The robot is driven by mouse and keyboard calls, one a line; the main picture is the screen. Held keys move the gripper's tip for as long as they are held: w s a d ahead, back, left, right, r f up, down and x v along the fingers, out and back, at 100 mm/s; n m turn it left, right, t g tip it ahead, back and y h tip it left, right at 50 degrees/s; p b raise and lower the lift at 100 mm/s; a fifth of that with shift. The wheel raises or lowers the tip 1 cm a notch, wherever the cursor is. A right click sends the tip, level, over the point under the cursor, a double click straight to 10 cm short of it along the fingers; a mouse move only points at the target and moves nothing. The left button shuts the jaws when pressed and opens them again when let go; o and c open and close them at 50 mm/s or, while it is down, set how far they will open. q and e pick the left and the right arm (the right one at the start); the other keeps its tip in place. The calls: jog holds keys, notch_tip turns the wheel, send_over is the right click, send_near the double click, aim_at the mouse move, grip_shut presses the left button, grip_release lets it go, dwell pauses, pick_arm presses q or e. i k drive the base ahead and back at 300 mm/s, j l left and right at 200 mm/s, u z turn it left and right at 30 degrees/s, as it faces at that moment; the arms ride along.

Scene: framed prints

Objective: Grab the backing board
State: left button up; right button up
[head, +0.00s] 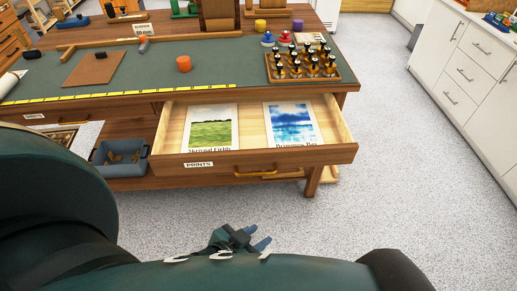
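A flat brown square board (93,68), which looks like the backing board, lies on the green mat at the left of the workbench. A small knob or tool stands at its far edge. My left gripper (257,237) is low in the head view, in front of the bench and below the open drawer. It is far from the board, and its two fingers look apart with nothing between them. My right gripper is not in view.
An open drawer (345,152) labelled PRINTS juts from the bench with two prints (210,128) inside. White cabinets (465,60) stand at right, with clear floor between.

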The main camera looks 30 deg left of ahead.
aim_at(98, 68)
jog(key=u, duration=2)
jog(key=i+j+z, duration=0.1)
jog(key=z, duration=1.25)
jog(key=j+z, duration=0.45)
jog(key=k+j+z, duration=0.2)
jog(key=j+z, duration=0.25)
jog(key=k+j+z, duration=0.15)
jog(key=j, duration=0.2)
jog(key=k+j+z, duration=0.1)
jog(key=j, duration=0.25)
jog(key=k+j+z, duration=0.15)
jog(key=k+j, duration=0.05)
jog(key=j, duration=0.1)
